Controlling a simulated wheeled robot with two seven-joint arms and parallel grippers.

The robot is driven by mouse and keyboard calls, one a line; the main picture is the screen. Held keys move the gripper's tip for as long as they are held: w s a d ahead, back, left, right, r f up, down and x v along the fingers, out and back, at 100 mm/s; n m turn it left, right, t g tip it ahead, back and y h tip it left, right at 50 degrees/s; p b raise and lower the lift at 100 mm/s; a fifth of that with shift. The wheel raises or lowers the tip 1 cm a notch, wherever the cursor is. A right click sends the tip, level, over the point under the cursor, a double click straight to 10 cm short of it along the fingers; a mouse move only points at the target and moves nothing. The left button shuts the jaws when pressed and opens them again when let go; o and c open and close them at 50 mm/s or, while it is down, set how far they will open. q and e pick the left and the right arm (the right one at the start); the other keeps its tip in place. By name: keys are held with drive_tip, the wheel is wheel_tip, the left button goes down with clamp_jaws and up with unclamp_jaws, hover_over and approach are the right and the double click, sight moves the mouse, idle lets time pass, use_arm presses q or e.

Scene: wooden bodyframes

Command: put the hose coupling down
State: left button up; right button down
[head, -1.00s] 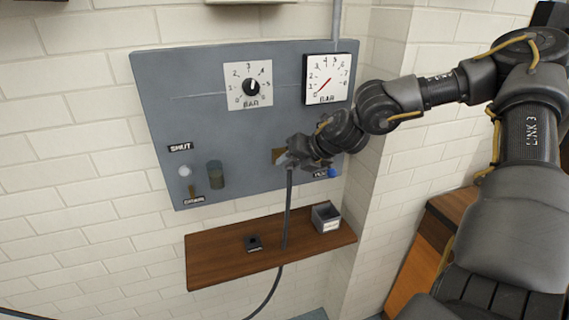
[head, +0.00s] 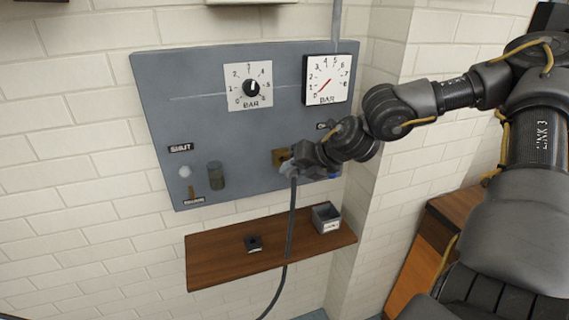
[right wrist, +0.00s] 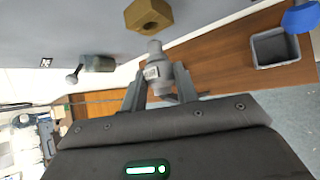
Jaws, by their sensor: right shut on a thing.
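The grey hose coupling (right wrist: 157,66) is between the fingers of my right gripper (right wrist: 159,84), which is shut on it. In the head view my right gripper (head: 292,166) is in front of the lower right of the grey panel. The black hose (head: 290,220) hangs from the coupling (head: 288,169) and passes in front of the wooden shelf (head: 215,265). A brass hex fitting (head: 280,157) is on the panel just beside the coupling. My left gripper is not in view.
On the shelf stand a small black block (head: 253,243) and an open grey bin (head: 326,218). The panel (head: 200,110) carries two dials, a lever (head: 188,185) and a blue knob (right wrist: 300,16). A brick pillar (head: 375,190) stands at right. The shelf's left part is clear.

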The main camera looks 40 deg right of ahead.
drive_tip(key=shift+d, duration=0.1)
idle(0.5)
drive_tip(key=shift+s+d+f, duration=1.45)
drive_tip(key=shift+s+f, duration=1.05)
drive_tip(key=shift+f, duration=1.05)
drive_tip(key=a+f+n+g+y, duration=0.2)
drive_tip(key=a+n, duration=0.2)
drive_tip(key=a, duration=0.6)
drive_tip(key=a+f+n+g+y, duration=0.1)
drive_tip(key=a+f+n+y, duration=0.1)
drive_tip(key=a, duration=0.8)
drive_tip(key=shift+s+a+f+n+g+y, duration=0.2)
drive_tip(key=shift+a+f+n+g+y, duration=0.15)
drive_tip(key=shift+n+y, duration=0.65)
